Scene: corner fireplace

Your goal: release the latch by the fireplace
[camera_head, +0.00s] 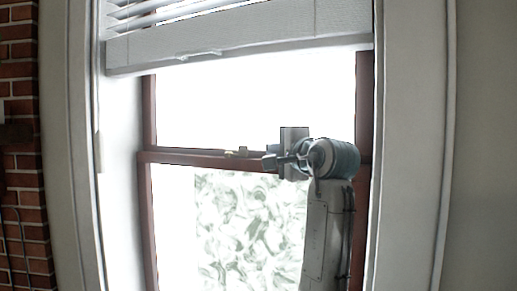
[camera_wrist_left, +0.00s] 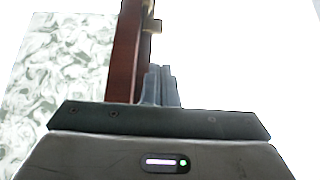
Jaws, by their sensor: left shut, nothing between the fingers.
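The latch (camera_head: 237,152) is a small brass-coloured piece on top of the dark red-brown meeting rail (camera_head: 190,158) of the window. It also shows, small and pale, near the top of the left wrist view (camera_wrist_left: 152,25), beside the rail (camera_wrist_left: 128,45). My left gripper (camera_head: 268,162) is at the rail's height, just right of the latch, with a gap between them in the picture. Its fingers (camera_wrist_left: 158,86) are together and empty in the left wrist view. They overlap the rail there; I cannot tell whether they touch it. My right gripper is out of view.
A raised white blind (camera_head: 240,35) hangs across the window top. White trim (camera_head: 410,140) frames the window on the right. A brick wall (camera_head: 22,170) is at the far left. Patterned glass (camera_head: 250,230) fills much of the lower sash.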

